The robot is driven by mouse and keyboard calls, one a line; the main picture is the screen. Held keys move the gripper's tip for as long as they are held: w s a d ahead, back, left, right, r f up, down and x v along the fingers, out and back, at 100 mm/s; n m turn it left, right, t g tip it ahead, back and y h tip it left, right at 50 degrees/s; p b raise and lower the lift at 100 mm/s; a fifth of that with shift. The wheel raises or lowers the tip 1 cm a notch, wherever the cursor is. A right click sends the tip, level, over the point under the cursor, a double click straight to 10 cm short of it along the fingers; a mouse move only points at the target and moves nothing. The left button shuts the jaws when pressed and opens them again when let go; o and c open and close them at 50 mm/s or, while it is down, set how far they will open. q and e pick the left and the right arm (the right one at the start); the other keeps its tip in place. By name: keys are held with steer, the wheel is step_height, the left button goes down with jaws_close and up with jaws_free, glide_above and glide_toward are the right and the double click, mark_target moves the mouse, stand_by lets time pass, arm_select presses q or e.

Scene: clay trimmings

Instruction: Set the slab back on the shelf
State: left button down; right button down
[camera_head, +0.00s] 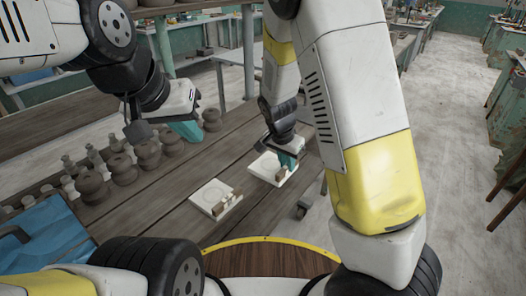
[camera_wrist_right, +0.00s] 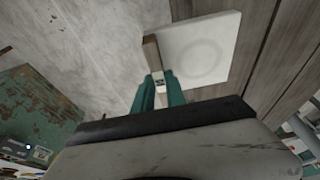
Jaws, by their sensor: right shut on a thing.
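A white square slab (camera_head: 262,168) with a brown wooden strip along one edge is at the right edge of the wooden table. In the right wrist view, the slab (camera_wrist_right: 210,45) shows a faint round mark and the strip (camera_wrist_right: 152,55). My right gripper (camera_wrist_right: 159,88) is shut on the slab at its strip edge, where a small pale tag with a dark mark shows between the teal fingers. It also shows in the head view (camera_head: 287,162). Whether the slab touches the table is unclear. My left gripper (camera_head: 190,131) hangs above the table, away from the slab; its finger gap is not clear.
A second white slab (camera_head: 208,195) with wooden pieces lies nearer on the table (camera_head: 165,215). Several dark clay pots (camera_head: 122,168) line the left side. A blue case (camera_head: 40,237) is at lower left. Open floor (camera_head: 455,110) lies to the right.

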mark_target(266, 160)
steer(key=w+a, duration=0.6)
steer(key=a, duration=0.1)
steer(key=shift+w+f, duration=0.25)
steer(key=shift+f, duration=0.15)
steer(key=shift+d+f, duration=0.1)
steer(key=shift+f, duration=1.65)
steer(key=shift+f, duration=0.15)
steer(key=c, duration=1.4)
jaws_free()
steer(key=shift+o, duration=0.2)
